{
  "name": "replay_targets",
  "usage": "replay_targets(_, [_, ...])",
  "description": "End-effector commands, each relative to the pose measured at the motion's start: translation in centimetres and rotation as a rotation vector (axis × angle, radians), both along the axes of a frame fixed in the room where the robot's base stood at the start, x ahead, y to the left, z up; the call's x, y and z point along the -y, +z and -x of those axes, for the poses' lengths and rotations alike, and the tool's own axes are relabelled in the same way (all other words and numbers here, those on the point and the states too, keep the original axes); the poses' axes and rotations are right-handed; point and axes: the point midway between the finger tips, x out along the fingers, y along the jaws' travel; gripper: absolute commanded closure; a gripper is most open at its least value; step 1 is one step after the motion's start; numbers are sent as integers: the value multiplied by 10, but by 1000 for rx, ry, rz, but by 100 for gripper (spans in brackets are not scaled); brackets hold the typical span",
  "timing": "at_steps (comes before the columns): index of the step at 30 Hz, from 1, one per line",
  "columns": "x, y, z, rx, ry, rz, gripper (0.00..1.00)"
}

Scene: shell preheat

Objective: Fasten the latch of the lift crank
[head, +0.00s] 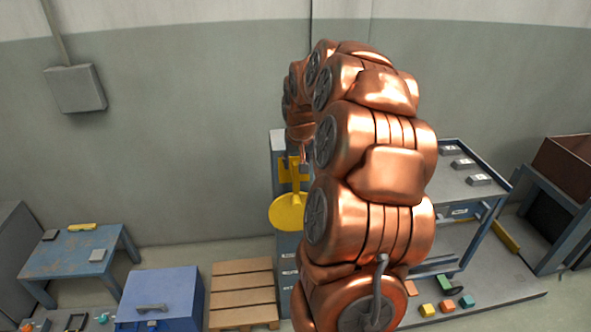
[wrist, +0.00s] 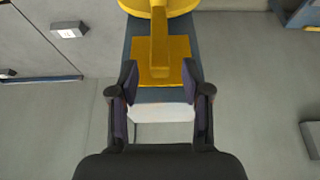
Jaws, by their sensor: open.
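The lift crank shows as a yellow round disc (head: 288,212) with a yellow bar (head: 295,174) and a yellow plate (head: 284,172), on a narrow blue-grey column (head: 278,145). In the wrist view the bar (wrist: 159,45) runs from the disc (wrist: 156,5) over the plate (wrist: 177,60). My gripper (wrist: 161,78) is open, its fingertips on either side of the bar's near end. I cannot tell whether they touch anything. A pale surface shows between the fingers. I cannot pick out the latch. My copper arm hides the gripper in the head view.
A blue cabinet (head: 178,287) and a wooden pallet (head: 243,281) stand left of the column, a blue table (head: 70,256) further left. A cart with grey blocks (head: 464,164) stands right. Colored blocks (head: 446,308) lie low on the right.

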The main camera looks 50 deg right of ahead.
Motion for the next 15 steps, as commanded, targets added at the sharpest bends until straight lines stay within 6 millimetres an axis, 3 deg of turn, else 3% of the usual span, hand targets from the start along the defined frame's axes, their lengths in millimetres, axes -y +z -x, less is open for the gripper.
replay_targets(9, [8,-37,-10,-6,-1,-5,52])
replay_targets(15, [12,-48,-15,-1,-1,-2,52])
